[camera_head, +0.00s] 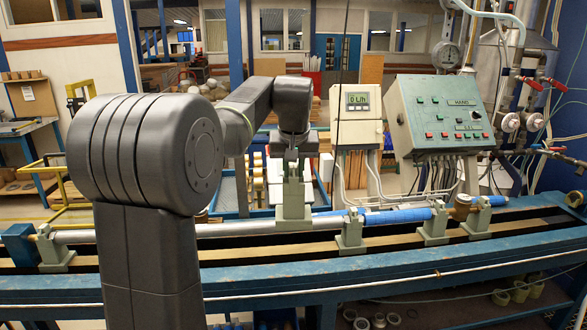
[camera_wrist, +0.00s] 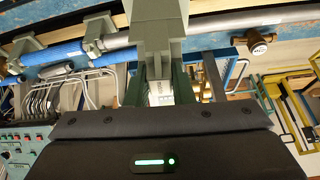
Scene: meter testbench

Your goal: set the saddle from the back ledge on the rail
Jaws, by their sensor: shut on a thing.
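My gripper (camera_head: 293,158) reaches over the bench and is shut on a grey-green saddle (camera_head: 293,205), held upright with its wide foot down. In the wrist view the gripper's dark green fingers (camera_wrist: 180,82) stand either side of the saddle (camera_wrist: 158,22), which covers part of the metal pipe. The foot is close to the pipe and the long bench rail (camera_head: 395,240); I cannot tell whether it touches either. The back ledge cannot be made out clearly behind my arm.
Other saddles (camera_head: 350,235) (camera_head: 434,226) stand along the rail, carrying a blue-and-metal pipe (camera_head: 240,229). Another saddle (camera_head: 52,252) is at the far left. A flow display (camera_head: 357,103) and a green control box (camera_head: 440,115) stand behind, right of my gripper.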

